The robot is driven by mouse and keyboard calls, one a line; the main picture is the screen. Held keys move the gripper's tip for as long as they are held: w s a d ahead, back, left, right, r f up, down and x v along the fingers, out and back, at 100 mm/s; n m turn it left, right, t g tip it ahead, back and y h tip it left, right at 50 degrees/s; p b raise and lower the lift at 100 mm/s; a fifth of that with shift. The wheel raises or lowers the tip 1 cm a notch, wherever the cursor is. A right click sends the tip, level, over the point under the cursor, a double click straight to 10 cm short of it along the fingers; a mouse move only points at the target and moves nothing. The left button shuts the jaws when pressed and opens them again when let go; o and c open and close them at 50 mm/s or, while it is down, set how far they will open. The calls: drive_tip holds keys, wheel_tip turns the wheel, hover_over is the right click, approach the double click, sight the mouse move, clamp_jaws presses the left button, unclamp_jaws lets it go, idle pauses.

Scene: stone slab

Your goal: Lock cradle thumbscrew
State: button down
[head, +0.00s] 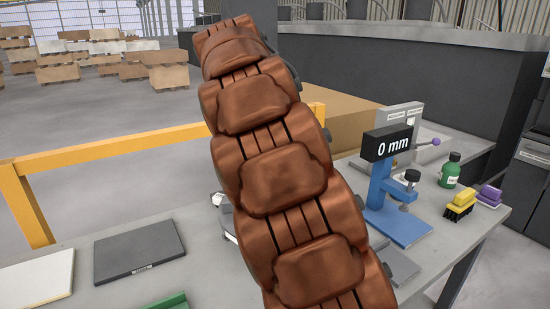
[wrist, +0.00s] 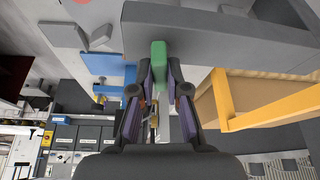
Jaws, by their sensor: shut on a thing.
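My gripper (wrist: 160,78) shows in the wrist view, with purple pads on its fingers. It is shut on a green block-like piece (wrist: 158,58) between the fingertips. In the head view my large brown arm hides the gripper and what it holds. A blue stand (head: 396,222) with a black display reading "0 mm" (head: 387,143) is on the table to the right of my arm. It carries a black knob (head: 412,175). The blue stand also shows at the upper left of the wrist view (wrist: 105,66). I cannot tell which part is the cradle thumbscrew.
On the grey table (head: 205,283) lie a dark flat slab (head: 138,252) and a pale slab (head: 38,279). At right are a green bottle (head: 450,171), a yellow brush (head: 460,203) and a purple brush (head: 490,195). A yellow rail (head: 110,154) runs behind the table.

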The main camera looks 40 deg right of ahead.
drive_tip(key=shift+r+m+g, duration=0.1)
drive_tip(key=shift+m+g, duration=0.3)
drive_tip(key=shift+m, duration=0.6)
drive_tip(key=c, duration=1.2)
unclamp_jaws()
drive_tip(key=shift+o, duration=0.2)
drive_tip(key=shift+a+r, duration=0.15)
drive_tip(key=shift+r, duration=0.15)
drive_tip(key=w+a, duration=0.1)
drive_tip(key=a, duration=1.1)
drive_tip(key=shift+w+r, duration=0.15)
